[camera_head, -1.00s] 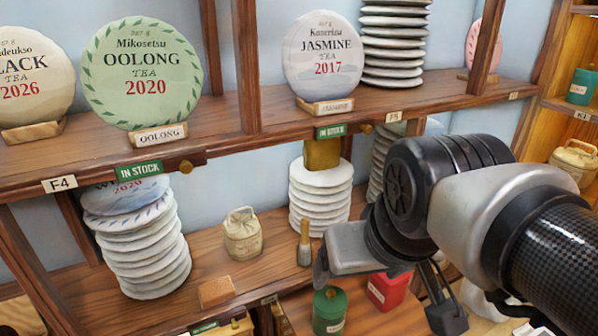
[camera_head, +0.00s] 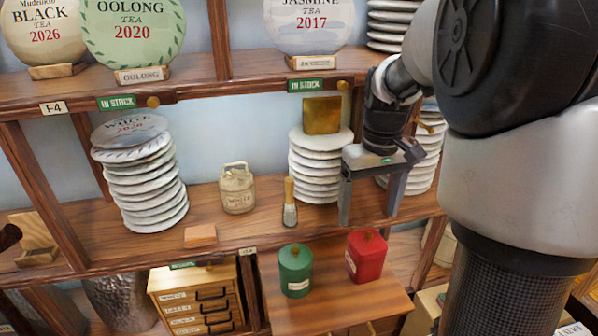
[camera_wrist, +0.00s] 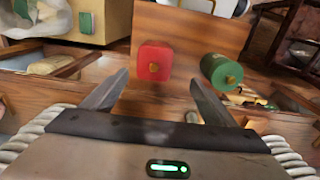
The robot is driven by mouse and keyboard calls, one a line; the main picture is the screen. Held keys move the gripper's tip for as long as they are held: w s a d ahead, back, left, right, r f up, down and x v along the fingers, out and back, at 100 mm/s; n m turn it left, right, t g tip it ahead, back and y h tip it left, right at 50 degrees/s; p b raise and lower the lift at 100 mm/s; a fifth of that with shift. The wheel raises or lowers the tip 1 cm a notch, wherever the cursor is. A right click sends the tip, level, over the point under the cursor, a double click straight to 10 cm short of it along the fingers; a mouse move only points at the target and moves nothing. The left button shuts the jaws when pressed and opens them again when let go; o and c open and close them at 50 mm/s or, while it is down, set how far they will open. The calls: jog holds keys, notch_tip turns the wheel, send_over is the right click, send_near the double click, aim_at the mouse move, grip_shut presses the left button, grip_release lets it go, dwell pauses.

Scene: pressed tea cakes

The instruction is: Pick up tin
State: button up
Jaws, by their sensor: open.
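Two tins stand on a low wooden surface below the middle shelf. The green tin (camera_head: 295,270) is round with a pale label and a small gold knob. The red tin (camera_head: 366,256) is squarish with a label and stands to its right. My gripper (camera_head: 367,222) points down, open and empty, above and behind the red tin in the head view. In the wrist view the red tin (camera_wrist: 154,62) lies ahead, between the lines of the fingers, and the green tin (camera_wrist: 220,71) lies to the right. My gripper (camera_wrist: 155,88) shows both fingers spread there, apart from both tins.
The middle shelf (camera_head: 262,225) holds stacks of white tea cakes (camera_head: 150,190), a jar (camera_head: 237,188), a brush (camera_head: 290,205) and a small block (camera_head: 200,236). A small drawer cabinet (camera_head: 195,300) stands left of the tins. The wooden surface (camera_head: 340,300) is bare in front of them.

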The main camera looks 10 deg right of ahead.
aim_at(367, 234)
jog(key=shift+w+d+f, duration=0.35)
jog(key=shift+d+f, duration=0.15)
jog(key=shift+f, duration=0.3)
notch_tip(367, 234, down, 7)
jog(key=shift+a+r, duration=0.1)
jog(key=shift+r, duration=0.1)
jog(key=f, duration=0.5)
jog(key=shift+s+d+b, duration=0.15)
jog(key=shift+d+b, duration=0.05)
jog(key=shift+b, duration=0.15)
jog(key=c, duration=1.2)
jog(key=shift+o, duration=0.2)
notch_tip(367, 234, up, 10)
jog(key=shift+p, duration=0.35)
